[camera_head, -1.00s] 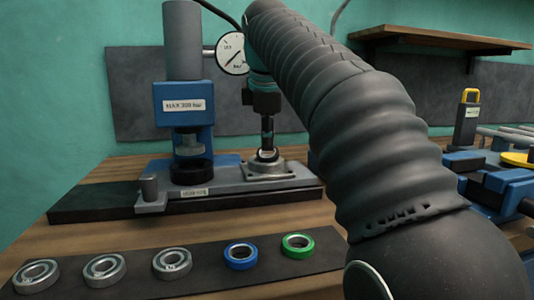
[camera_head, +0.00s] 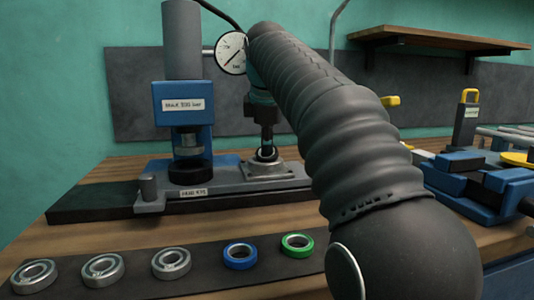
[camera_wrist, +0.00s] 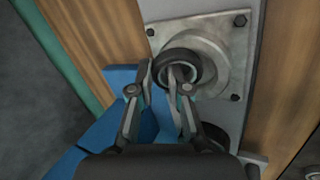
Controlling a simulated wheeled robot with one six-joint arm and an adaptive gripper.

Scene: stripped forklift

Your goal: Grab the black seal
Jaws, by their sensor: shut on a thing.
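The black seal (camera_wrist: 180,56) is a dark ring at the round grey flange in the wrist view. My gripper (camera_wrist: 162,70) is shut on the near-left wall of this ring, with one finger outside and one inside the opening. In the head view my gripper (camera_head: 267,141) points straight down over the square flange plate (camera_head: 284,169). The ring is small there and partly hidden by the fingers. I cannot tell whether it still touches the flange.
A blue press (camera_head: 184,104) with a black cup (camera_head: 190,171) stands left of my gripper. A pressure gauge (camera_head: 231,53) is behind it. Several steel bearings (camera_head: 103,270), a blue ring (camera_head: 240,256) and a green ring (camera_head: 297,245) lie on a dark mat in front.

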